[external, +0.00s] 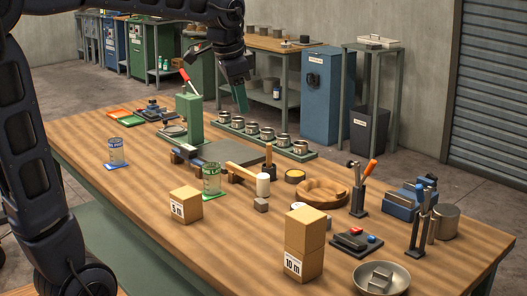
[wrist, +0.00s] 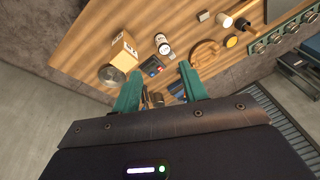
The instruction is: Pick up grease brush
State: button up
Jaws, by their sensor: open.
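My gripper (external: 240,97) hangs high over the far side of the workbench in the external view, its green fingers pointing down, apart from everything on the bench. In the wrist view its two fingers (wrist: 160,88) stand apart with nothing held between them. I cannot tell for sure which tool is the grease brush. An orange-handled tool (external: 369,171) leans in a dark upright stand. Dark upright tools (external: 420,222) stand in another holder near the right end.
The wooden workbench (external: 130,190) carries cardboard boxes (external: 304,240), a wooden ring-shaped piece (external: 322,191), a metal bowl (external: 381,278), a yellow tin (external: 295,176) and a green press (external: 188,110). A row of tins (external: 252,128) lines the far edge. The front left is mostly clear.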

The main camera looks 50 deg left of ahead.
jog(key=w+a+f+m, duration=0.1)
jog(key=w+a+m, duration=0.35)
jog(key=w, duration=0.85)
jog(key=m+g, duration=0.3)
jog(key=m, duration=0.3)
send_over(269, 144)
jog(key=shift+n+h, duration=0.25)
jog(key=shift+h, duration=0.05)
jog(key=f, duration=2.3)
jog(key=shift+s+d, duration=0.15)
jog(key=shift+s, duration=0.05)
notch_tip(269, 144, down, 5)
jog(key=shift+w+f, duration=0.2)
jog(key=shift+f, duration=1.1)
jog(key=shift+w+f, duration=0.15)
jog(key=shift+f, duration=1.15)
grip_shut()
